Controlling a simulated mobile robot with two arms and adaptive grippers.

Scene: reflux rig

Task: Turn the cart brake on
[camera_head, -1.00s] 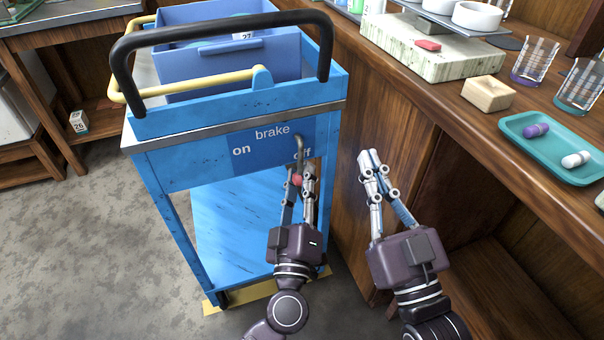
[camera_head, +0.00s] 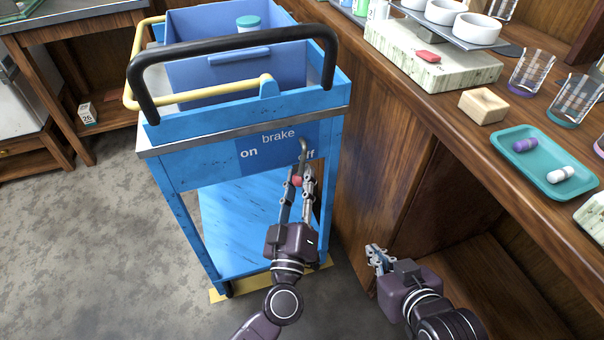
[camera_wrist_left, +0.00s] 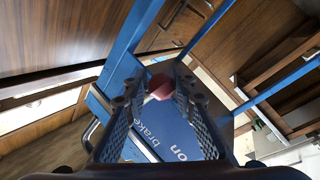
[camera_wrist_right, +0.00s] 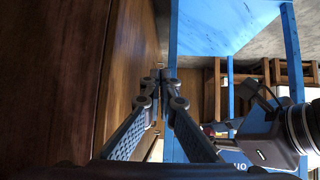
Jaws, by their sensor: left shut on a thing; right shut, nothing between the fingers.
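The blue cart (camera_head: 190,170) has a front panel marked "brake", with "on" at the left and "off" at the right. The grey brake lever (camera_head: 303,148) hangs from the panel's right part, over the "off" label, and partly covers it. Its red knob (camera_head: 297,181) is between the fingers of my left gripper (camera_head: 298,178), which is shut on it. The red knob also shows at the fingertips in the left wrist view (camera_wrist_left: 160,86). My right gripper (camera_head: 376,255) is shut and empty, low beside the wooden counter; its closed tips show in the right wrist view (camera_wrist_right: 160,82).
The wooden counter (camera_head: 385,150) stands close to the cart's right side. It bears a teal tray (camera_head: 530,172), glass beakers (camera_head: 530,75) and a wooden block (camera_head: 484,106). The cart carries a blue bin (camera_head: 205,70) and a black handle (camera_head: 230,45). Floor left of the cart is clear.

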